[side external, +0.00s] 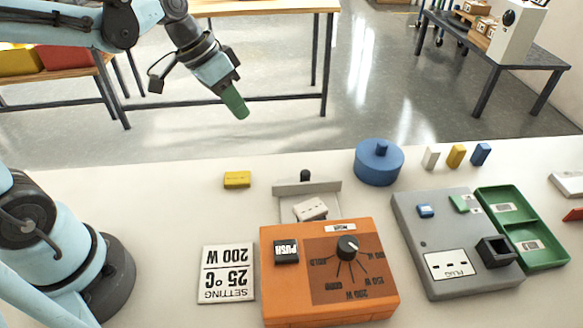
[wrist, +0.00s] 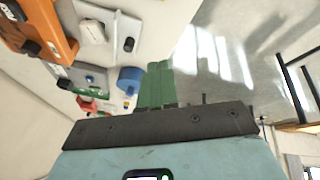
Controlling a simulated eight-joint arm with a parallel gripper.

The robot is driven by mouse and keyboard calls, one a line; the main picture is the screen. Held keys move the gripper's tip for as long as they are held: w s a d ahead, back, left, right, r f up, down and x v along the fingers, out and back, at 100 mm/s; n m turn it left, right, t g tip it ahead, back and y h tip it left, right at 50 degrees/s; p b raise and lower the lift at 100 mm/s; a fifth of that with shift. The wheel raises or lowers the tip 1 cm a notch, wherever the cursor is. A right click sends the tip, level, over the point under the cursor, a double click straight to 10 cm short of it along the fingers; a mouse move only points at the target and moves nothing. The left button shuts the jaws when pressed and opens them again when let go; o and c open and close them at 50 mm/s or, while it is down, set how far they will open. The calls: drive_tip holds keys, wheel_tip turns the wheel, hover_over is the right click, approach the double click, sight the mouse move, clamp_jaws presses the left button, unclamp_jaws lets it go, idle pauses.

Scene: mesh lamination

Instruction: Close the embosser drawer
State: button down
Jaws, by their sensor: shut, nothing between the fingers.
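The embosser is an orange box (side external: 285,303) with a black dial, a dark PUSH button and a MAIN label, on the white table; it also shows in the wrist view (wrist: 45,42). Its drawer (side external: 324,204) is a pale tray with a raised end plate and a dark knob, pulled out from the box's far side. A white block (side external: 310,209) lies in the drawer; the drawer also shows in the wrist view (wrist: 128,36). My gripper (side external: 236,104), with green fingers, is shut and empty. It is up in the air, above and left of the drawer, touching nothing.
A yellow block (side external: 237,179) lies left of the drawer. A blue round lidded pot (side external: 379,163) stands to its right, near small white, yellow and blue blocks. A grey plug unit (side external: 452,276) and green tray (side external: 550,255) lie right. A setting card (side external: 228,258) lies left of the embosser.

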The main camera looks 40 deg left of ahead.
sight(313, 214)
drive_tip(key=w+f+m+g+h, duration=0.2)
drive_tip(key=w+f+m+h, duration=0.2)
drive_tip(key=w, duration=0.3)
drive_tip(key=shift+g, duration=0.3)
drive_tip(key=x, duration=0.9)
drive_tip(key=shift+w+f, duration=0.2)
drive_tip(key=shift+w, duration=0.1)
drive_tip(key=d, duration=0.1)
drive_tip(key=s+d, duration=0.1)
drive_tip(key=shift+s+d+f, duration=0.2)
drive_tip(key=shift+s+d, duration=0.05)
drive_tip(key=shift+d, duration=0.15)
drive_tip(key=shift+s+d, duration=0.25)
drive_tip(key=shift+d, duration=0.2)
drive_tip(key=shift+s+d, duration=0.15)
drive_tip(key=s+d, duration=0.7)
drive_tip(key=shift+s+d, duration=0.35)
drive_tip(key=shift+s, duration=0.05)
